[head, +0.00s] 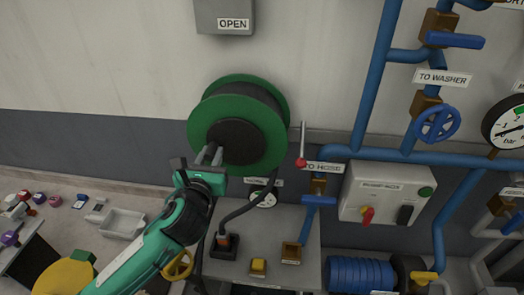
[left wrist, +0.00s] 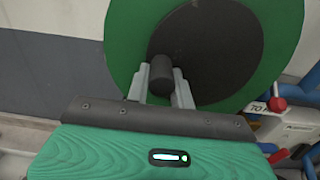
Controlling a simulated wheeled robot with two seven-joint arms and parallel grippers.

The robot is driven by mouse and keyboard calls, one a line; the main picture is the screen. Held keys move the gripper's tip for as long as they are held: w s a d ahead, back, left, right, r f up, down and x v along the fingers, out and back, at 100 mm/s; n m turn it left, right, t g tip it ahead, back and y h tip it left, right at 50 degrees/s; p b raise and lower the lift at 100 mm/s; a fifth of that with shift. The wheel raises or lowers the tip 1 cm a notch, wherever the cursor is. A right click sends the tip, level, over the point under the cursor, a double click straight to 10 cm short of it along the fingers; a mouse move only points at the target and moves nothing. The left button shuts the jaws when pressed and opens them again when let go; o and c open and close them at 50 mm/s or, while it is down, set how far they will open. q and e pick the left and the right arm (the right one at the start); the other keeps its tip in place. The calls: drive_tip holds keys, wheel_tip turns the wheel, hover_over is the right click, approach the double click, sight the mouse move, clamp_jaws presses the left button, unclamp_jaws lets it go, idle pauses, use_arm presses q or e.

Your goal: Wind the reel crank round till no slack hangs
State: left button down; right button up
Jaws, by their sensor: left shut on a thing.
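The green reel (head: 276,112) with a dark drum is mounted on the wall. It fills the top of the left wrist view (left wrist: 125,40). My left gripper (head: 210,155) is at the reel's lower left front. In the left wrist view its two grey fingers (left wrist: 160,80) are shut on a dark cylindrical crank handle (left wrist: 160,70). The crank's arm cannot be made out against the dark drum. A dark hose (head: 250,203) hangs from the reel's lower right and curves down left to a dark holder (head: 224,246) on the grey bench. My right gripper is not in view.
Blue pipes (head: 376,75) with valves run along the right. A red-knobbed lever (head: 301,162) stands close right of the reel. Below are the grey bench (head: 270,222) and a control box (head: 375,190). A grey tray (head: 122,222) and small items lie at left.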

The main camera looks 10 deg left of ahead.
use_arm(q)
drive_tip(key=shift+f, duration=0.1)
drive_tip(key=shift+d+f, duration=0.2)
drive_tip(key=shift+f, duration=0.35)
drive_tip(key=shift+d+f, duration=0.35)
drive_tip(key=shift+f, duration=0.2)
drive_tip(key=shift+d, duration=0.1)
